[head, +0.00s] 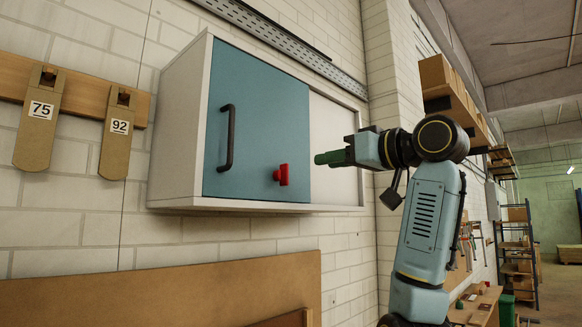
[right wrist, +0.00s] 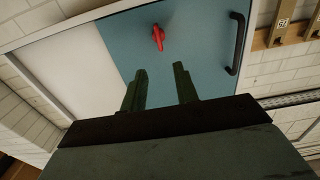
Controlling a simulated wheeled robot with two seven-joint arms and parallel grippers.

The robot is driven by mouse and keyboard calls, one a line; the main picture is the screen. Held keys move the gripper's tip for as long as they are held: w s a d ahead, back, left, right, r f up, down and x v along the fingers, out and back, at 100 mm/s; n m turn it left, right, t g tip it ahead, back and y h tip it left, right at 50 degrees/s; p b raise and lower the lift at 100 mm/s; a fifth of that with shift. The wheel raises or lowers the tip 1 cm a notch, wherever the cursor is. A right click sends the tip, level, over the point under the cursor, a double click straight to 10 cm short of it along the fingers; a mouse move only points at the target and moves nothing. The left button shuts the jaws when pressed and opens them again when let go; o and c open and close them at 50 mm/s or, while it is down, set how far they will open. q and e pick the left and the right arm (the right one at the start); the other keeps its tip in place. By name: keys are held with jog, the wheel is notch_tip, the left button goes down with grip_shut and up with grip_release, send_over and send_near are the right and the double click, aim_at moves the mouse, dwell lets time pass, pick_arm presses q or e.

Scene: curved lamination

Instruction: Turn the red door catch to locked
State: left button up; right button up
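The red door catch (head: 281,175) is on the lower right part of the blue cabinet door (head: 255,120). The door looks shut against the white cabinet. The catch also shows in the right wrist view (right wrist: 158,38), beyond my fingers and apart from them. My right gripper (head: 318,159) is to the right of the catch in the head view, in front of the white panel. In the right wrist view its two green fingers (right wrist: 160,82) stand apart with nothing between them. My left gripper is not in view.
A black handle (head: 227,137) is on the door's left side. Wooden templates marked 75 (head: 40,118) and 92 (head: 117,135) hang on the wall at left. A brown board (head: 170,290) stands below the cabinet. The space before the door looks free.

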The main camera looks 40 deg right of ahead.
aim_at(288, 169)
jog(key=w+p, duration=0.1)
jog(key=w, duration=0.2)
jog(key=w+p, duration=0.1)
jog(key=w, duration=0.2)
jog(key=w+a+p, duration=0.1)
jog(key=w, duration=0.3)
jog(key=shift+w+p, duration=0.3)
jog(key=shift+w, duration=0.5)
jog(key=shift+c, duration=0.3)
grip_shut()
